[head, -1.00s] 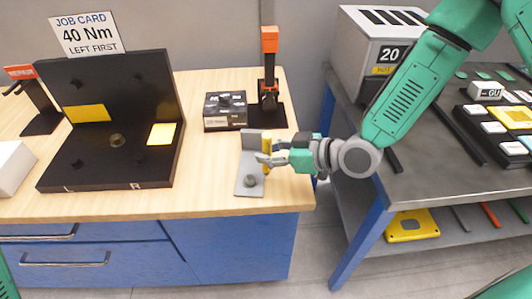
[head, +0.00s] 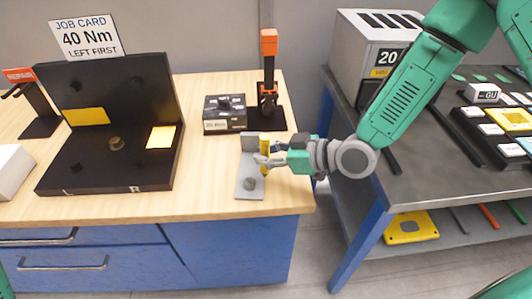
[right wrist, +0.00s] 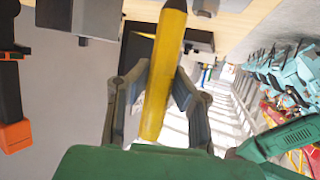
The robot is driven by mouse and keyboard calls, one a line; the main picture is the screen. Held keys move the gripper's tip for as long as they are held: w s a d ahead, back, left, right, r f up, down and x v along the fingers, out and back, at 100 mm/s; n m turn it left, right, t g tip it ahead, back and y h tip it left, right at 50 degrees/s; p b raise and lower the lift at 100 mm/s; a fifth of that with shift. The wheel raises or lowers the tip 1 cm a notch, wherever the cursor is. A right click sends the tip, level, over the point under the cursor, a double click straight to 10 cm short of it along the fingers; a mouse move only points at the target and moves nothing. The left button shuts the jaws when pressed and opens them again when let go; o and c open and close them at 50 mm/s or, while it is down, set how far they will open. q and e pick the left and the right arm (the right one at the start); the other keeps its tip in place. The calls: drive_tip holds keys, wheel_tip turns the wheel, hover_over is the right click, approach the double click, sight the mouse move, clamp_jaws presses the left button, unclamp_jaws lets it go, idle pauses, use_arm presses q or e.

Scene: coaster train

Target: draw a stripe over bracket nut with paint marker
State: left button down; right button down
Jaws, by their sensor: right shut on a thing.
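The grey metal bracket (head: 246,168) lies near the right front of the wooden bench, with an upright plate at its back. Its nut (head: 249,184) sits on the flat part towards the front. My right gripper (head: 265,160) is shut on the yellow paint marker (head: 264,143), which stands roughly upright above the right side of the bracket, behind and right of the nut. In the right wrist view the marker (right wrist: 164,75) sits between both fingers, its dark end at the top edge. I cannot tell whether the marker touches the bracket. My left gripper is not in view.
A dark box (head: 224,114) and an orange-topped tool on a stand (head: 268,75) are behind the bracket. A black L-shaped fixture (head: 105,175) with yellow notes is at left. A grey side table (head: 430,165) stands at right. Bare wood lies between fixture and bracket.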

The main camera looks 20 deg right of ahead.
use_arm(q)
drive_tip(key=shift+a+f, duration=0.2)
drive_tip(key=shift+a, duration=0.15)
use_arm(e)
drive_tip(key=shift+a, duration=0.35)
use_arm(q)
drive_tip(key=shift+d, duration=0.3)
use_arm(e)
drive_tip(key=shift+d+f, duration=0.15)
drive_tip(key=shift+d, duration=0.25)
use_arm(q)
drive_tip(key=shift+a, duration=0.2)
use_arm(e)
drive_tip(key=shift+s+a, duration=0.25)
drive_tip(key=shift+a, duration=0.15)
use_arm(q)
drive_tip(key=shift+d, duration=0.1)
use_arm(e)
drive_tip(key=shift+s, duration=0.25)
use_arm(q)
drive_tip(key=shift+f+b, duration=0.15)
drive_tip(key=shift+b, duration=0.15)
use_arm(e)
drive_tip(key=shift+a+f, duration=0.1)
drive_tip(key=shift+f, duration=0.15)
drive_tip(key=shift+r, duration=0.1)
